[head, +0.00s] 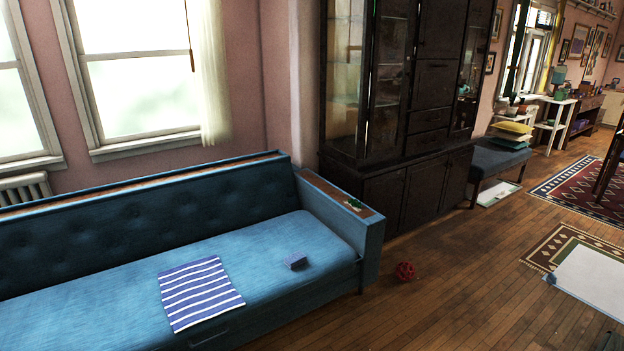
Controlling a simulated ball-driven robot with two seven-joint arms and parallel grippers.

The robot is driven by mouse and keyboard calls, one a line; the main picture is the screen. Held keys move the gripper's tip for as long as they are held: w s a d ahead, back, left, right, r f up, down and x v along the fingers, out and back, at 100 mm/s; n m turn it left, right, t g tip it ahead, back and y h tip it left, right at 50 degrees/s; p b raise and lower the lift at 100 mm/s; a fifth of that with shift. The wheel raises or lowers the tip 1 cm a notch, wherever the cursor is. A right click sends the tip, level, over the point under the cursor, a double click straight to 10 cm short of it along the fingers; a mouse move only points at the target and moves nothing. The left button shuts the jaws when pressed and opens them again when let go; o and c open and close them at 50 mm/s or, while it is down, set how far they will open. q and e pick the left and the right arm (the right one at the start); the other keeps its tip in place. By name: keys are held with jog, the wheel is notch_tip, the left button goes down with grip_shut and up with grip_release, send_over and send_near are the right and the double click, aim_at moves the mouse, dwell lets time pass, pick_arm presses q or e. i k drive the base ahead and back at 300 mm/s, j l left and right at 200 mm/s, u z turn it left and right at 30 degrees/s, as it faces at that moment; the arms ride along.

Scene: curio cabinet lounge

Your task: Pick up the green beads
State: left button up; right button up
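A small green object, which looks like the green beads (354,204), lies on the brown wooden top of the blue sofa's right armrest (337,194). It is too small in the head view to make out single beads. Nothing covers it. Neither of my grippers shows in the head view.
The blue sofa (110,281) holds a striped cloth (200,293) and a small blue block (295,262). A red ball-like object (404,271) lies on the wooden floor. A dark cabinet (385,185) stands behind the armrest. Floor in front of the sofa's right end is clear.

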aim_at(352, 202)
jog(key=i+j+z, duration=0.15)
jog(key=i, duration=0.25)
jog(key=i+j+z, duration=0.15)
jog(key=i, duration=0.2)
jog(key=i+j+z, duration=0.15)
jog(key=i, duration=0.25)
jog(key=i+l+u, duration=0.1)
jog(key=i+l, duration=0.85)
jog(key=l, duration=0.2)
jog(key=i+j+u, duration=0.05)
